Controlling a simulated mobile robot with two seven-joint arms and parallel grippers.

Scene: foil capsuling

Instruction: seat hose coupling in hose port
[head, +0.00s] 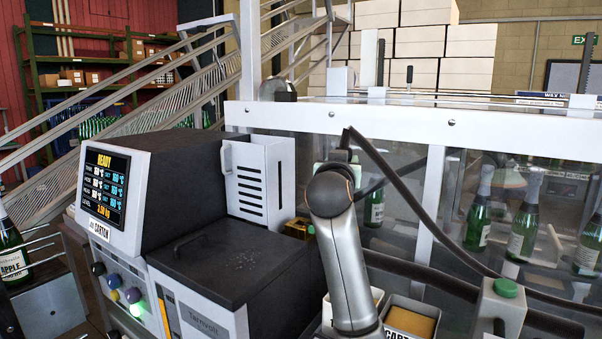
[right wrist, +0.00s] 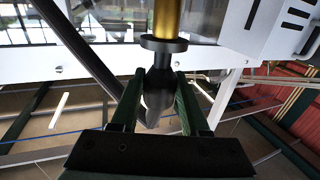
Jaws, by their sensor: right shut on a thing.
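In the right wrist view, the two dark fingers of my right gripper (right wrist: 158,76) are shut on the dark hose coupling (right wrist: 161,82). A dark round collar (right wrist: 163,44) lies just beyond the fingertips, in line with a brass cylinder (right wrist: 168,17). The collar appears to meet the brass, but I cannot tell how far anything is seated. In the head view, my silver right arm reaches up at centre and hides its gripper and the coupling. A brass piece (head: 299,228) shows just left of the arm, beside the dark machine (head: 240,262). My left gripper is not in view.
A dark hose (head: 396,183) runs beside my arm towards a grey block with a green button (head: 506,288). A clear-walled enclosure with a white frame (head: 437,190) holds several green bottles. Small bins (head: 434,305) stand below the arm. A slotted white box (head: 262,178) stands behind the machine.

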